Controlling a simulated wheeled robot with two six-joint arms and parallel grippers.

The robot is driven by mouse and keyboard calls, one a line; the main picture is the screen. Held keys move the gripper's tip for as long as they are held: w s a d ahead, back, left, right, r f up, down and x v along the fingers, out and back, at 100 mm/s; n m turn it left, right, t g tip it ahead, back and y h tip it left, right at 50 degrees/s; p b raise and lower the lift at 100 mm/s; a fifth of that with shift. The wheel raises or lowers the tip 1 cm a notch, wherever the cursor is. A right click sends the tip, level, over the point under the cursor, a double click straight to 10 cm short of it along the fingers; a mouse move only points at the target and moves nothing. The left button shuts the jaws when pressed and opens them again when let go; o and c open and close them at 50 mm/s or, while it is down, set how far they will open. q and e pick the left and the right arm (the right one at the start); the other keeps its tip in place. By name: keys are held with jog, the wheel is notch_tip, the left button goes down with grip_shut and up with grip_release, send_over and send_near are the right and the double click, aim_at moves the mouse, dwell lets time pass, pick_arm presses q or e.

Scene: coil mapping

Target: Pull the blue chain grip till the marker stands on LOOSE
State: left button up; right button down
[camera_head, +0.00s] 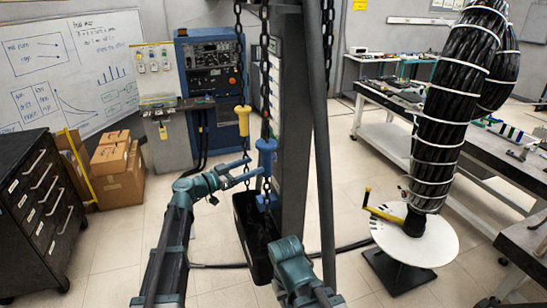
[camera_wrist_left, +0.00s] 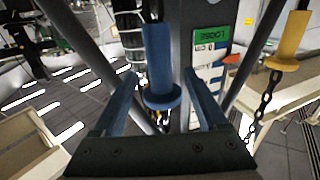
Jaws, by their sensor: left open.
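The blue chain grip (camera_head: 266,160) hangs on a dark chain in front of the grey column. In the left wrist view the blue grip (camera_wrist_left: 158,50) appears in the gap between my fingers, touching neither. My left gripper (camera_head: 254,165) is open, its blue fingertips at the grip's left edge; it also shows in the left wrist view (camera_wrist_left: 160,75). How far the grip sits between the fingers is unclear. A green LOOSE plate (camera_wrist_left: 212,34) reads upside down there. The red marker (camera_wrist_left: 232,59) stands beside the white scale, just below that plate in the picture. My right gripper is not visible.
A yellow chain grip (camera_head: 243,120) hangs left of the blue one and also shows in the left wrist view (camera_wrist_left: 288,42). A black bin (camera_head: 252,240) stands below. A black cable bundle (camera_head: 450,100) rises at right above a white disc (camera_head: 440,240).

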pick_arm(q)
jog(key=x, duration=0.9)
jog(key=shift+w+d, duration=0.2)
jog(key=shift+d, duration=0.1)
grip_shut()
dwell(1.0)
